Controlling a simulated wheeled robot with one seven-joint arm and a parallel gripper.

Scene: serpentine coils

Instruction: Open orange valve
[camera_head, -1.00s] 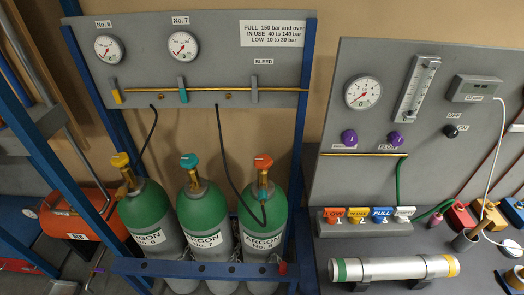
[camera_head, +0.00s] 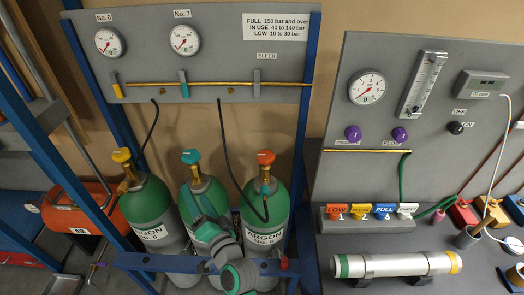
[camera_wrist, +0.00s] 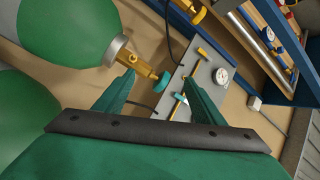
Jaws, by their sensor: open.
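The orange valve (camera_head: 265,157) tops the right green argon cylinder (camera_head: 267,205), No. 8, in the head view. I cannot make it out in the wrist view. My gripper (camera_wrist: 159,78) is open and empty in the wrist view, its two green fingers spread. A teal valve knob (camera_wrist: 164,82) on a brass stem shows beyond and between the fingertips; I cannot tell the gap. In the head view my arm stands before the middle cylinder (camera_head: 190,188), left of and below the orange valve, partly covering that cylinder. The teal valve (camera_head: 190,156) stays visible above it.
A yellow valve (camera_head: 121,155) tops the left cylinder. A black hose (camera_head: 227,165) hangs close to the orange valve. A blue rack bar (camera_head: 150,262) crosses in front of the cylinders. A grey bench with tags and a horizontal tube (camera_head: 400,265) stands right.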

